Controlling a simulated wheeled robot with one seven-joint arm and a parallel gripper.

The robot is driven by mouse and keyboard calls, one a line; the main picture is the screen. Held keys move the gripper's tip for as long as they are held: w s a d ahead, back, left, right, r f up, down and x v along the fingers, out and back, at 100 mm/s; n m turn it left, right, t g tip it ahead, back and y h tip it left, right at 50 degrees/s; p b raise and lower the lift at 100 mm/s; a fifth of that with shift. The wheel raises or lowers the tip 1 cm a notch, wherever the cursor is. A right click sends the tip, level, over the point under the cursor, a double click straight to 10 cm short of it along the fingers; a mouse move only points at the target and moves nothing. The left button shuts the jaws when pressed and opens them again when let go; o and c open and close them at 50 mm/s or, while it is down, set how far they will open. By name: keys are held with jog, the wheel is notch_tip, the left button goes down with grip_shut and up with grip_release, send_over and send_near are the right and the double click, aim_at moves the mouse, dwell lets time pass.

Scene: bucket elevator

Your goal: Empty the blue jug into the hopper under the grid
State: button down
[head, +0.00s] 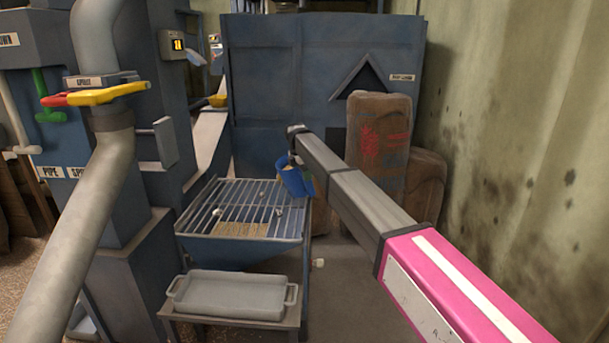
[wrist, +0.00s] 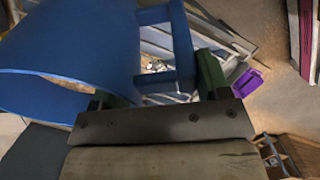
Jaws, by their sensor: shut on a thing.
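The blue jug (head: 295,181) is tilted with its mouth to the left, at the right edge of the grid (head: 243,196). Something tan shows at its mouth. In the wrist view the jug (wrist: 70,60) fills the upper left, with its handle (wrist: 180,45) between green fingers. My gripper (wrist: 165,88) is shut on that handle. The hopper (head: 240,252) is a blue funnel under the grid. Tan grain (head: 243,229) shows through the front bars. A few small pale lumps lie on the bars. The jug's inside is mostly hidden.
A grey tray (head: 232,292) stands on a low table in front of the hopper. Brown sacks (head: 378,148) stand behind my arm at the right. A grey pipe (head: 85,220) with a yellow and red lever (head: 95,96) fills the left. Floor right of the hopper is clear.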

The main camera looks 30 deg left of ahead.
jog(key=shift+s+a+r+t+h, duration=0.15)
jog(key=shift+s+t+h, duration=0.25)
jog(key=shift+t, duration=0.4)
jog(key=shift+s+a+f+t+h, duration=0.1)
jog(key=shift+f+t+h, duration=0.15)
jog(key=shift+t, duration=0.3)
jog(key=shift+s+a+f+t+h, duration=0.1)
jog(key=shift+t+h, duration=0.25)
jog(key=shift+t, duration=0.2)
jog(key=s+a+f+t+h, duration=0.3)
jog(key=s+t+h, duration=0.4)
jog(key=t, duration=0.7)
jog(key=shift+s+a+f+t, duration=0.15)
jog(key=shift+s+a+t, duration=0.2)
jog(key=shift+a+t, duration=0.05)
